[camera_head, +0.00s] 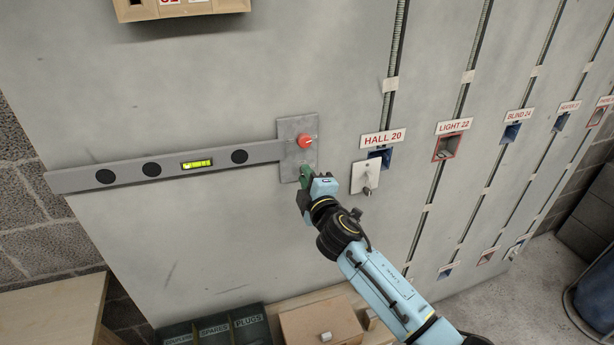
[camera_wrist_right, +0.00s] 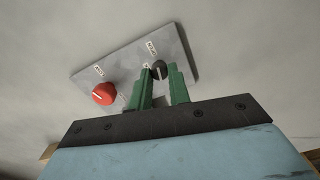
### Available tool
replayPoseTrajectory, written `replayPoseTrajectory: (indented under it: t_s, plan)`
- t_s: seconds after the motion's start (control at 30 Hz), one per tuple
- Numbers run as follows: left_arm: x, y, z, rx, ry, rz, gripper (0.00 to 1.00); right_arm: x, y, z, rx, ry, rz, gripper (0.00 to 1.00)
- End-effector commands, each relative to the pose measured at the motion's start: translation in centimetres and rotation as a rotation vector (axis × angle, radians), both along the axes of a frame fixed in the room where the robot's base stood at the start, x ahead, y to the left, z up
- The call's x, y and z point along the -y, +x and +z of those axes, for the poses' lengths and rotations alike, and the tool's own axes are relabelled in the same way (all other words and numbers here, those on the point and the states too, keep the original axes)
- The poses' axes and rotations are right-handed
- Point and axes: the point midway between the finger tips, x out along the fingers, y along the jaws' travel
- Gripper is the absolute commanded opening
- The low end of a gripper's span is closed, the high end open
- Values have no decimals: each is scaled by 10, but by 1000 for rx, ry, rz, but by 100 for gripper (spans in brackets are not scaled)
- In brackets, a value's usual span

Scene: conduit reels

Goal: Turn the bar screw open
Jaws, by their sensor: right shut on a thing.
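A grey plate (camera_head: 287,130) on the wall panel carries a red knob (camera_head: 305,141) near its top and a black knob (camera_wrist_right: 159,69) lower down. A small label sits beside each knob, too small to read surely. A long grey bar (camera_head: 215,162) with a green level vial runs left from the plate. My right gripper (camera_head: 305,177) is at the plate's lower part, its green fingers shut on the black knob, which they hide in the head view. In the right wrist view, the knob shows between the green fingertips (camera_wrist_right: 161,75), and the red knob (camera_wrist_right: 103,93) is to the left. My left gripper is not in view.
A white switch plate (camera_head: 364,177) hangs just right of my right gripper, under the HALL 20 sign (camera_head: 382,138). More labelled boxes and conduits run to the right. Below stand a dark labelled bin (camera_head: 220,329) and a cardboard box (camera_head: 320,322). The wall below the bar is clear.

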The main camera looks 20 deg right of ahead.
Motion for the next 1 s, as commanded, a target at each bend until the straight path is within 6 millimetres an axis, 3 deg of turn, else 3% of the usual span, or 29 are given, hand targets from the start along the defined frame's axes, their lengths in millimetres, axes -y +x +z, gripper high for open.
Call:
replayPoseTrajectory:
  t_s: [0.4, 0.97, 1.0]
  plan:
    - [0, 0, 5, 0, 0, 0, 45, 0, 0, 0, 7, -200, 1, 0]
    - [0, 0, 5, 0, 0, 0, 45, 0, 0, 0, 8, -231, 1, 0]
    - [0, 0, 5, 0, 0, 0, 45, 0, 0, 0, 8, -231, 1, 20]
